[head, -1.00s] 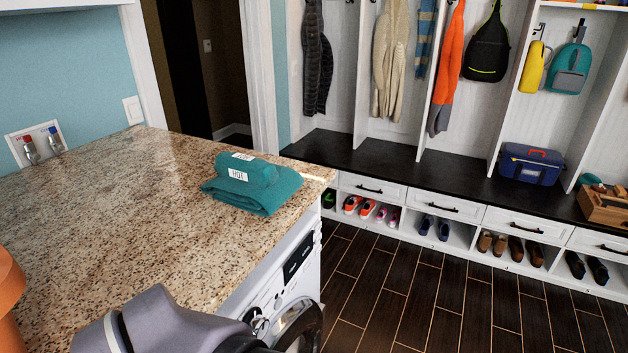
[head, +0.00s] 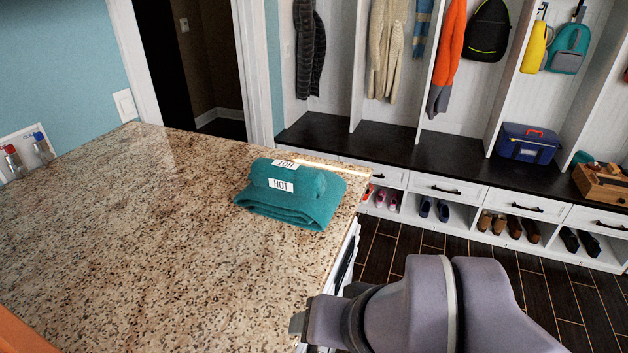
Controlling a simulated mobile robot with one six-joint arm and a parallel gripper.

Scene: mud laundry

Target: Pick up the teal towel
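The teal towel (head: 318,209) lies folded on the granite counter near its far right corner. On top of it sits a rolled teal piece (head: 318,183) with white labels reading "HOT"; I cannot tell whether it is a separate object. My grey arm reaches in from the lower right, in front of the counter's right edge. A dark piece at its left end (head: 299,322) shows by the edge, apart from the towel. My gripper's fingers are not clearly visible, so its opening is hidden.
The granite counter (head: 130,235) is bare around the towel. An orange object (head: 25,335) shows at the lower left. Water valves (head: 25,155) are on the left wall. Beyond the counter is dark floor, then a bench (head: 400,145) with shoes below and hanging coats.

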